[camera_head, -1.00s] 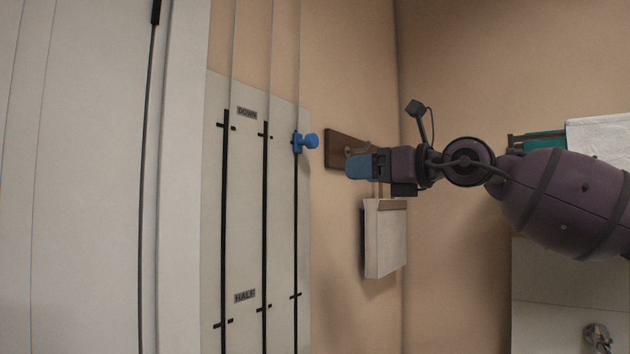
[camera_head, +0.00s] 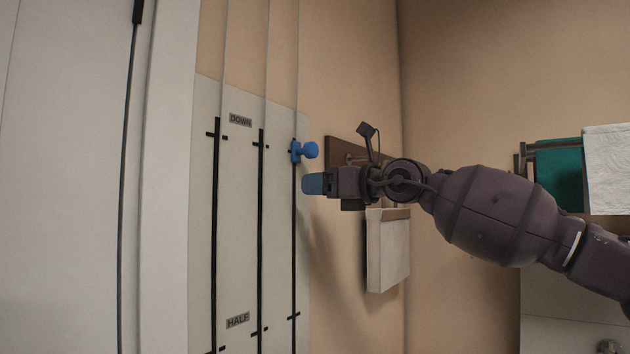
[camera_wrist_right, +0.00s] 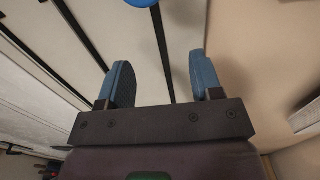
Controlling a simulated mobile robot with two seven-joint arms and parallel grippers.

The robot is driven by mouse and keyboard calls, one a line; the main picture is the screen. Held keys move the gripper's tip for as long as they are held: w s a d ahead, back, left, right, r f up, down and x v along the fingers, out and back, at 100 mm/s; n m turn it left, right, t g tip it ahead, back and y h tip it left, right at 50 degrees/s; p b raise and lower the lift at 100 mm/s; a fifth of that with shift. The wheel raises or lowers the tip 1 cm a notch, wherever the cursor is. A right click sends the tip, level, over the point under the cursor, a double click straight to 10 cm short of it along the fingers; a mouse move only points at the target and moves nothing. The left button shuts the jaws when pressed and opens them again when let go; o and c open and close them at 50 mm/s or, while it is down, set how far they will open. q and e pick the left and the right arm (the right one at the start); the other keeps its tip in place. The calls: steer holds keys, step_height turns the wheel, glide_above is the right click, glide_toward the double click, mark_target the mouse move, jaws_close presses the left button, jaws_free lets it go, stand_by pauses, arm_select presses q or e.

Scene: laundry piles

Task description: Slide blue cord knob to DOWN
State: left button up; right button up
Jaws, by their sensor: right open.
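The blue cord knob (camera_head: 304,151) sits near the top of the rightmost black slot on the pale wall panel (camera_head: 237,220), close to the height of the DOWN label (camera_head: 240,120). The HALF label (camera_head: 237,320) is lower on the panel. My right gripper (camera_head: 313,184) is just below the knob in the head view, apart from it. In the right wrist view its two blue fingers (camera_wrist_right: 160,80) are spread and empty. The knob (camera_wrist_right: 142,2) is cut off at the top edge there, beyond the fingertips. My left gripper is not in view.
A wooden hook board (camera_head: 345,149) and a white box-like object (camera_head: 387,250) are on the tan wall behind my right arm. A rail with a green towel (camera_head: 559,175) and a white towel (camera_head: 608,168) is at the right. A white door-like panel (camera_head: 60,180) fills the left.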

steer(key=shift+x, duration=0.95)
steer(key=c, duration=0.8)
steer(key=shift+c, duration=1.2)
jaws_close()
steer(key=shift+c, duration=0.2)
jaws_free()
